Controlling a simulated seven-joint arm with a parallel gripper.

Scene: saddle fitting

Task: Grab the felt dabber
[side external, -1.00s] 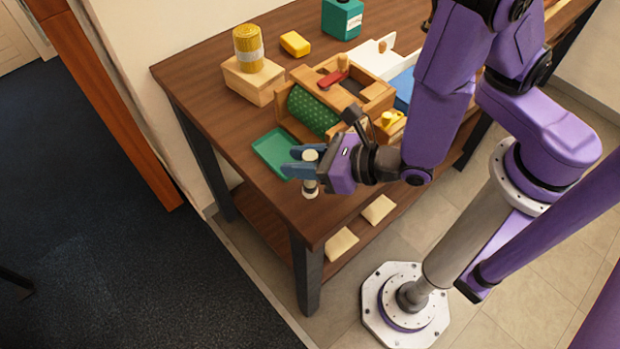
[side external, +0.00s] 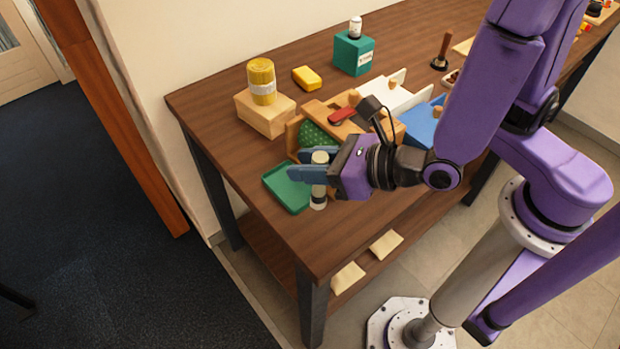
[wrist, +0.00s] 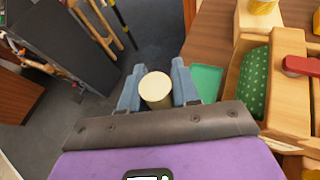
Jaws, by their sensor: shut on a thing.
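The felt dabber (side external: 319,192) is a short upright cylinder with a pale cream top and a grey, white-ended lower part. My gripper (side external: 318,172) is shut on it, with a blue finger on either side. It stays upright and appears to be above the table beside the right edge of the green tray. In the wrist view the dabber's round cream end (wrist: 156,88) shows between the two blue fingers of my gripper (wrist: 158,92). The fingers hide its middle in the side view.
The green tray (side external: 277,184) lies near the table's front left. Behind my gripper stands a wooden frame with a green dotted roller (side external: 315,136) and red handle (side external: 342,115). A wooden block (side external: 266,115) bears a yellow roll (side external: 262,82). The front table corner is clear.

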